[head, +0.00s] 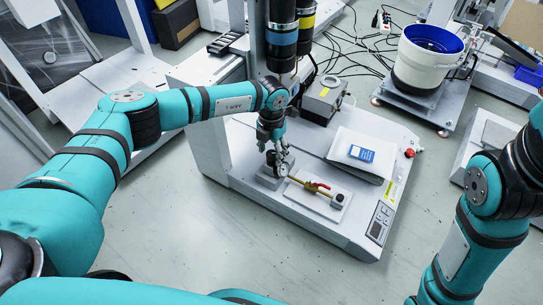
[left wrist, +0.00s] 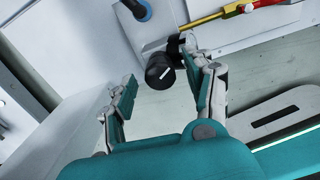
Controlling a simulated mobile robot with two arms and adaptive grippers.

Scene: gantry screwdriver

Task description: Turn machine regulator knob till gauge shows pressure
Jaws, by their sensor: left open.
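The black regulator knob (left wrist: 160,73) with a white mark on its face shows in the left wrist view, near the machine's front edge. My left gripper (head: 274,148) is over the machine's front left part in the head view. In the left wrist view its open fingers (left wrist: 160,70) stand on either side of the knob, with a gap to the left finger. The right finger is close to the knob; I cannot tell if it touches. No readable gauge face shows. My right arm is at the right of the head view, its gripper out of frame.
A yellow pipe with a red lever valve (head: 316,187) lies just right of the left gripper. Open floor lies in front.

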